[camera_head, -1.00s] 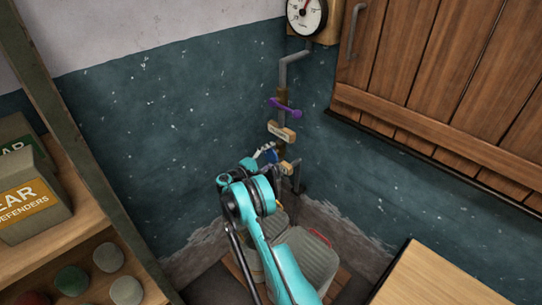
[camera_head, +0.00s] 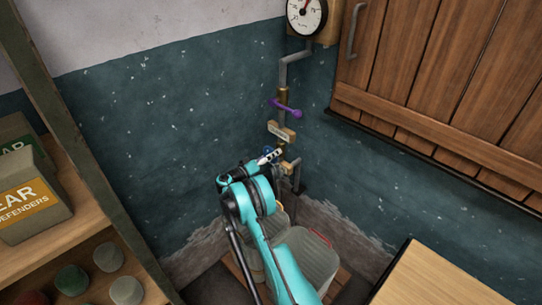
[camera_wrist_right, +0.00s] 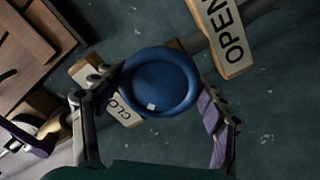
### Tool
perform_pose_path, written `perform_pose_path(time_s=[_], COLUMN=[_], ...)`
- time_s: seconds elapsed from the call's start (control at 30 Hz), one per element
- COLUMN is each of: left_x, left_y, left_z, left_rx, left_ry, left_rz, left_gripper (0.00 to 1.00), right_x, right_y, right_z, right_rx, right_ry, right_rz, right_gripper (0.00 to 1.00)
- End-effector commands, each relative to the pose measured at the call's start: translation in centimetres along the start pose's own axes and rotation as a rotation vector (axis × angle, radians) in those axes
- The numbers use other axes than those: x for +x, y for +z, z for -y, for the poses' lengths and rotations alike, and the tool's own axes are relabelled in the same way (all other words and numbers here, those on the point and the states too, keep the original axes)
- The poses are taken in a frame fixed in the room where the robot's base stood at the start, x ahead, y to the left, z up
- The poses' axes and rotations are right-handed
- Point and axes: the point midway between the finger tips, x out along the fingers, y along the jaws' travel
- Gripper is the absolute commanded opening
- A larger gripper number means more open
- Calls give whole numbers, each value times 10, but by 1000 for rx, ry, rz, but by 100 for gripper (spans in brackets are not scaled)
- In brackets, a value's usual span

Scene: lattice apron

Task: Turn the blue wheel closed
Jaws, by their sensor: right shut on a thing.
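The blue wheel (camera_wrist_right: 160,82) is round with a raised rim and a small white mark at its lower middle. It fills the centre of the right wrist view. My right gripper (camera_wrist_right: 163,90) has one finger at each side of it and is shut on its rim. In the head view my right gripper (camera_head: 268,158) is at the pipe in the corner and hides most of the wheel. An OPEN plate (camera_wrist_right: 228,38) lies up and right of the wheel; a plate reading CLO (camera_wrist_right: 122,108), partly covered by the wheel, lies at its lower left. My left gripper is out of view.
A purple lever (camera_head: 286,107) sits on the pipe above the wheel, below a round gauge (camera_head: 306,15). Grey containers (camera_head: 318,262) stand under my right arm. A wooden shelf (camera_head: 85,240) is at left, a wooden cabinet (camera_head: 440,75) at right, a tabletop (camera_head: 435,280) at lower right.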

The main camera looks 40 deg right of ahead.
Motion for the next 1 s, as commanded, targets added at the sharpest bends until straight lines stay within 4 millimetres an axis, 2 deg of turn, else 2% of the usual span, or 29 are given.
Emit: perform_pose_path(time_s=[0.5, 1.0], left_x=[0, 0], left_y=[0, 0], left_z=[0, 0], left_rx=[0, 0], left_ry=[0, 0], left_rz=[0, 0], left_gripper=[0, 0], right_x=[1, 1], right_y=[-1, -1], right_z=[0, 0], right_rx=[432, 594], right_ry=[1, 1], right_rz=[-1, -1], right_gripper=[43, 43])
